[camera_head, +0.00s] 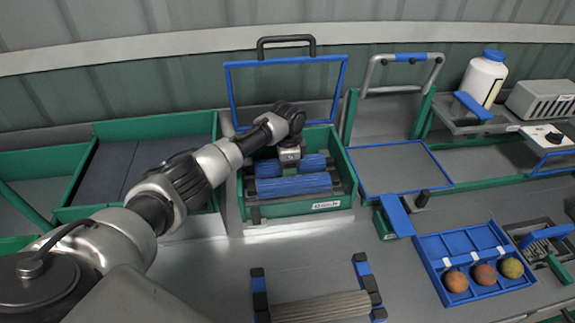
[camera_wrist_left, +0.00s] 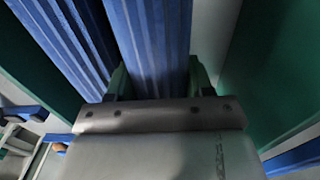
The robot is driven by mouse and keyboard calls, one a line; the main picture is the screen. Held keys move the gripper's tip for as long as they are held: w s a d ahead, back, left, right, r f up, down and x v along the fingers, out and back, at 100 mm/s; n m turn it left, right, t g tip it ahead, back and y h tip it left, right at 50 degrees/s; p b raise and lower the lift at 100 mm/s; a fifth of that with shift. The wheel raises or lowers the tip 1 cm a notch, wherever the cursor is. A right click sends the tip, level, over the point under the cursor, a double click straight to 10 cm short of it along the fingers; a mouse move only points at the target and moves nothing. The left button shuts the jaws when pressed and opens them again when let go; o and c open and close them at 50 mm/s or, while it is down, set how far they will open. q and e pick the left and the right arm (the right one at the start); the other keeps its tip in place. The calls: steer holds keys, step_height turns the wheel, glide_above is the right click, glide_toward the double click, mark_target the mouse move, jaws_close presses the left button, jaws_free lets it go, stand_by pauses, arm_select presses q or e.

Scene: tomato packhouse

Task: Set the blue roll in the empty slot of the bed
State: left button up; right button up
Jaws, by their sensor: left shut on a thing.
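The bed is a green open box (camera_head: 297,208) with a raised blue-framed lid, left of the middle in the head view. A ribbed blue roll (camera_head: 293,187) lies across its front part. A second blue roll (camera_head: 313,163) lies behind it, roughly parallel, partly covered by my left gripper (camera_head: 290,164). That gripper reaches down from above and is shut on this rear roll. In the left wrist view, the held roll (camera_wrist_left: 153,40) runs between the fingers, with the other roll (camera_wrist_left: 62,40) close alongside at left. Whether the held roll is fully seated is hidden.
A grey ribbed roller (camera_head: 320,307) rests on a stand in front. A blue tray (camera_head: 437,273) with three round fruits is at right. A white bottle with blue cap (camera_head: 483,77) stands at back right. The upright lid frame (camera_head: 231,98) rises just behind my gripper.

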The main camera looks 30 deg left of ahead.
arm_select(q)
steer(key=shift+f, duration=0.5)
stand_by(0.4)
steer(key=o, duration=1)
steer(key=shift+o, duration=0.5)
steer(key=shift+f, duration=0.1)
steer(key=c, duration=0.3)
step_height(320, 180, up, 7)
steer(key=p, duration=0.6)
steer(key=shift+p, duration=0.4)
